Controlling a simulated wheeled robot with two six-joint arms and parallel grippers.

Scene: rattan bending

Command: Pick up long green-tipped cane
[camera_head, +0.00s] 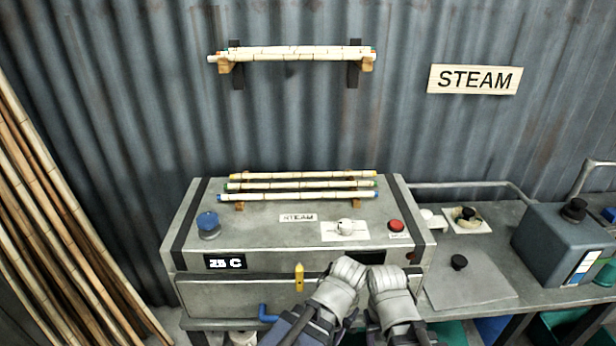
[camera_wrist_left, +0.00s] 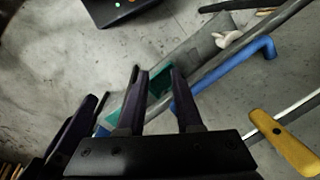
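Three pale canes lie side by side on small wooden rests on top of the grey steam box (camera_head: 260,232). The middle one has green tips (camera_head: 300,186). A yellow-tipped cane (camera_head: 300,175) lies behind it and a blue-tipped cane (camera_head: 300,196) in front. My left gripper (camera_wrist_left: 158,72) shows in the left wrist view with two dark fingers apart and nothing between them. In the head view both wrists are close together at the front of the box, below the canes and apart from them. My right gripper's fingers are hidden behind its wrist there.
A wall rack (camera_head: 366,66) holds more canes with coloured ends. A red button (camera_head: 396,225), a blue knob (camera_head: 208,222) and a yellow handle (camera_head: 299,277) are on the box. Tall canes (camera_head: 50,200) lean at the left. A grey-blue container (camera_head: 560,243) stands at right.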

